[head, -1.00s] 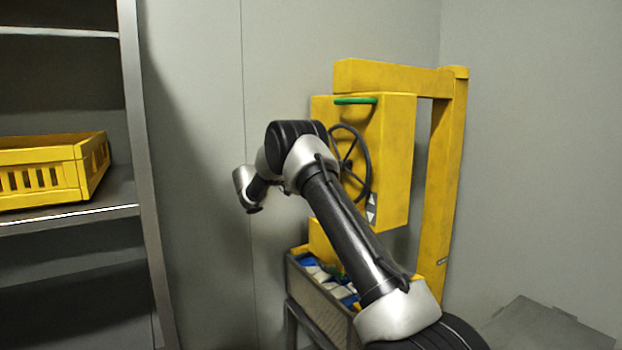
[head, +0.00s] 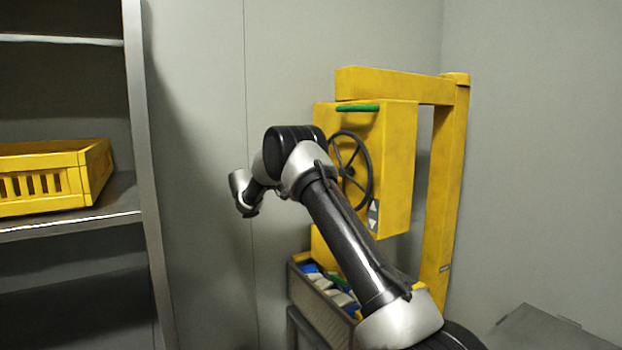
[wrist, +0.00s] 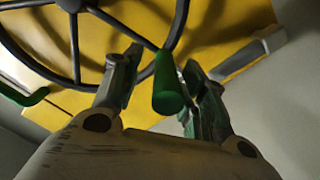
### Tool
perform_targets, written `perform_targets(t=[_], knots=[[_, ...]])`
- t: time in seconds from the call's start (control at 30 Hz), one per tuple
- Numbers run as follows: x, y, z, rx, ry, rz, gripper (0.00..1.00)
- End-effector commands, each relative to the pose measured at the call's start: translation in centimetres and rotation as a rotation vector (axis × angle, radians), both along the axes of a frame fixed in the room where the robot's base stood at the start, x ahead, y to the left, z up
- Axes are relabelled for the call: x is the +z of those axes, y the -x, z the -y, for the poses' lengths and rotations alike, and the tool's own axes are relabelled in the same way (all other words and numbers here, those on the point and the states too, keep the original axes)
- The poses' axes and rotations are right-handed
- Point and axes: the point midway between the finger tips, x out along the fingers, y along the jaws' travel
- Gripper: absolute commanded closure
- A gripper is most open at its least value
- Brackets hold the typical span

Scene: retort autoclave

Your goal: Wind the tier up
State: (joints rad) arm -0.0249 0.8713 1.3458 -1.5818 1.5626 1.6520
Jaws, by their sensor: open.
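A dark spoked handwheel (head: 350,168) is on the front of a yellow box (head: 395,170) on a yellow frame. In the wrist view the handwheel (wrist: 75,45) fills the upper left, and its green crank knob (wrist: 167,85) points toward the camera. My gripper (wrist: 160,70) is open, with one finger on each side of the knob. I cannot tell whether either finger touches it. In the head view my gripper is hidden. A grey mesh-sided tier (head: 318,312) holding several blue, white and green packs sits low below the box, partly behind my arm.
A green bar (head: 357,108) runs across the box's upper front. An arrow plate (head: 374,215) is beside the wheel. A grey shelf (head: 70,222) with a yellow crate (head: 75,175) stands at the left. A grey surface (head: 535,330) lies low at the right.

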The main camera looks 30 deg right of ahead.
Motion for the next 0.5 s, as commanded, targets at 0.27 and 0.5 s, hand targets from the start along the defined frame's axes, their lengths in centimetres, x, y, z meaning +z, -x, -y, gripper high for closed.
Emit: perform_targets(t=[0.27,0.5], knots=[[-0.6,0.2,-6.2,0.001,-0.004,-0.007,0.57],[-0.6,0.4,-9.7,-0.002,-0.004,-0.008,0.57]])
